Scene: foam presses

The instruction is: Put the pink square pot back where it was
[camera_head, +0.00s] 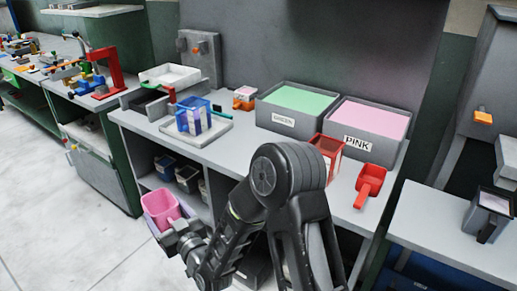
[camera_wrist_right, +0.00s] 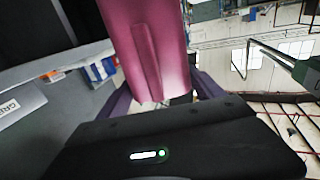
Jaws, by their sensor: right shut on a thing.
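The pink square pot (camera_head: 160,208) is held in my right gripper (camera_head: 178,236), in front of the bench's lower shelf at the lower left of the head view. The pot is a little tilted, with its open top facing up. In the right wrist view the pink pot (camera_wrist_right: 148,50) rises between the two dark fingers of the right gripper (camera_wrist_right: 160,100), which is shut on its wall. My black right arm hides part of the bench front and lower shelf. My left gripper does not show.
Several dark pots (camera_head: 187,178) stand on the lower shelf behind the pink pot. On the bench top are a green-filled bin (camera_head: 284,122), a pink-filled bin (camera_head: 378,124), a red container (camera_head: 325,152), a red scoop (camera_head: 369,186) and a blue press (camera_head: 195,118). The floor at left is clear.

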